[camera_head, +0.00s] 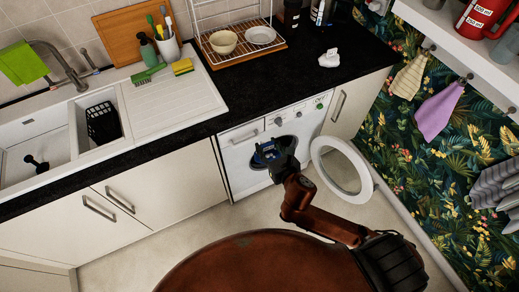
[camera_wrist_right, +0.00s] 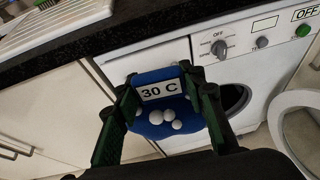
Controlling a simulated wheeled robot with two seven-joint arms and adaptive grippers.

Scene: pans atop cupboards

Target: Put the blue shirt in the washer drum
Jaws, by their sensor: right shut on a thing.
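The blue shirt (camera_wrist_right: 178,131) is a small blue item with a white "30 C" label and white dots. It shows between the fingers of my right gripper (camera_wrist_right: 165,92) in the wrist view. My right gripper (camera_head: 272,153) is shut on the shirt in front of the white washer (camera_head: 240,150). The washer door (camera_head: 364,176) stands wide open to the right. The dark drum opening (camera_wrist_right: 238,97) lies right of the gripper in the wrist view. In the head view the gripper partly covers it. The shirt is outside the drum. My left gripper is out of view.
A black counter (camera_head: 270,87) runs above the washer, with a sink (camera_head: 38,142), a drainer (camera_head: 172,101) and a dish rack (camera_head: 240,42). White cupboards (camera_head: 165,185) stand to the left. A brown round surface (camera_head: 250,265) fills the bottom. Pale floor lies between.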

